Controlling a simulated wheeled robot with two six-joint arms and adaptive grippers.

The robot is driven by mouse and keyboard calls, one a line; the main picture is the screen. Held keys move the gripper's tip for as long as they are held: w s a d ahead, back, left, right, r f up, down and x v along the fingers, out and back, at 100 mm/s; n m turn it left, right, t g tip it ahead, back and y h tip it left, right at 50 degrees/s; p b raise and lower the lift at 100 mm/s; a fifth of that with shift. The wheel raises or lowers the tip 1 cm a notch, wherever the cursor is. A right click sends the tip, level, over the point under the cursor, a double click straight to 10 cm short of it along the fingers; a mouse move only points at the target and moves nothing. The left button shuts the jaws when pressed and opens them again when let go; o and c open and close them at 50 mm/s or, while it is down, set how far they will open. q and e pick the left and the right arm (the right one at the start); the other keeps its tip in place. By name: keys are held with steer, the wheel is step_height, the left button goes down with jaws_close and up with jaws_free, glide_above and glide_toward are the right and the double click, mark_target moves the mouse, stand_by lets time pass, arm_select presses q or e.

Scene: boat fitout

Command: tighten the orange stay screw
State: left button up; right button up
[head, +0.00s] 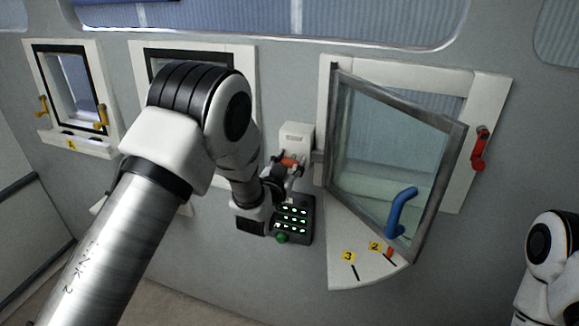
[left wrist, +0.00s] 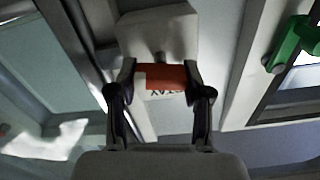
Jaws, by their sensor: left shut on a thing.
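The orange stay screw (left wrist: 168,77) sits under a white housing (left wrist: 157,35) in the left wrist view. It carries a white label with dark letters. My left gripper (left wrist: 160,84) is shut on it, with one finger on each side. In the head view the orange screw (head: 290,161) shows small below the white housing (head: 296,138) on the wall, and my left gripper (head: 287,170) is at it. My left arm hides part of the middle window. Of my right arm only a part shows at the right edge; its gripper is out of the picture.
A white plate (head: 345,270) marked 3 and 2 is below. A panel with lit buttons (head: 306,231) is just under my left gripper.

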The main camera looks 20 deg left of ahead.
arm_select(q)
steer(key=m+b, duration=0.3)
steer(key=shift+d+f+m, duration=0.1)
steer(key=shift+f+m, duration=0.2)
steer(key=m+b, duration=0.4)
steer(key=shift+d+m, duration=0.1)
steer(key=shift+m, duration=0.2)
steer(key=m+b, duration=0.4)
steer(key=shift+f, duration=0.15)
steer(key=m+b, duration=0.2)
steer(key=m, duration=0.2)
steer(key=shift+f, duration=0.1)
steer(key=m+b, duration=0.2)
steer(key=m, duration=0.1)
steer(key=shift+f+m+b, duration=0.1)
steer(key=shift+m+b, duration=0.25)
steer(key=shift+m, duration=0.05)
steer(key=m+b, duration=0.2)
steer(key=m, duration=0.2)
steer(key=shift+f+m, duration=0.1)
steer(key=shift+m, duration=0.2)
steer(key=m+b, duration=0.2)
steer(key=m, duration=0.2)
steer(key=shift+a+m+b, duration=0.2)
steer(key=shift+m+b, duration=0.6)
steer(key=shift+m, duration=0.9)
